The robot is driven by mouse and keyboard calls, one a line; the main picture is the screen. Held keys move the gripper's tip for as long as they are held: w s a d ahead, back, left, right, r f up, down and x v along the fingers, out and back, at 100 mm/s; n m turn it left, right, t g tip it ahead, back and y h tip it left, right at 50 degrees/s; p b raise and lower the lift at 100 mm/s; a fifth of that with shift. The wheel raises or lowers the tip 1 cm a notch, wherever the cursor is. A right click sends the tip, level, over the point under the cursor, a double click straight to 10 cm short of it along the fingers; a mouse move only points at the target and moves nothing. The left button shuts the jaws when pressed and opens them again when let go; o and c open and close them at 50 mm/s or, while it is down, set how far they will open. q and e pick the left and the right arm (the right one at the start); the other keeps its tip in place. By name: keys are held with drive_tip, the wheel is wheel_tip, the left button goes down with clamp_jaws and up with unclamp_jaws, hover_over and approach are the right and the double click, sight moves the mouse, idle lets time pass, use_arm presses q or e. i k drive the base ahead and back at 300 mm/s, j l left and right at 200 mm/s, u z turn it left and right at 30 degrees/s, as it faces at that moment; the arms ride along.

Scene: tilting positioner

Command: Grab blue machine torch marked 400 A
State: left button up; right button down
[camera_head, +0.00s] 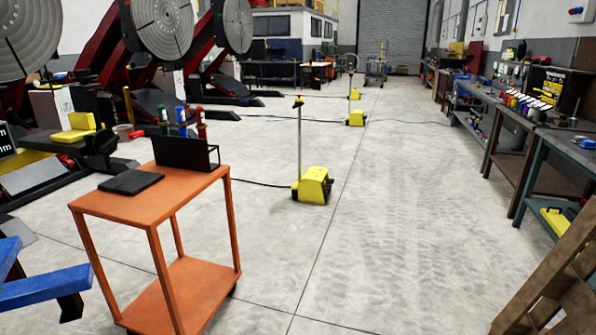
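A blue torch (181,121) stands upright in a dark holder (187,152) on top of an orange cart (160,195). A green torch (164,122) is to its left and a red torch (201,124) to its right. Their lower parts are hidden behind the holder's front plate. Any marking such as 400 A is too small to read. Neither of my grippers shows in this view.
A flat black pad (131,182) lies on the cart's front left. A blue metal frame (45,287) is at the lower left. A yellow pedestal (312,187) stands behind the cart to the right, with a cable on the floor. The concrete floor (400,200) right of the cart is clear.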

sight(181, 124)
drive_tip(key=i+l+z, duration=0.25)
drive_tip(key=i, duration=0.75)
drive_tip(key=i+z, duration=0.3)
drive_tip(key=i, duration=0.75)
drive_tip(key=i+j+u, duration=0.1)
drive_tip(key=i+u, duration=0.7)
drive_tip(key=i+l+u, duration=0.2)
drive_tip(key=i+u, duration=0.15)
drive_tip(key=i, duration=0.15)
drive_tip(key=i+l+u, duration=0.25)
drive_tip(key=i+u, duration=0.9)
drive_tip(key=u, duration=0.15)
drive_tip(key=i+l+u, duration=0.2)
drive_tip(key=u, duration=0.25)
drive_tip(key=i+l, duration=0.05)
drive_tip(key=i, duration=0.05)
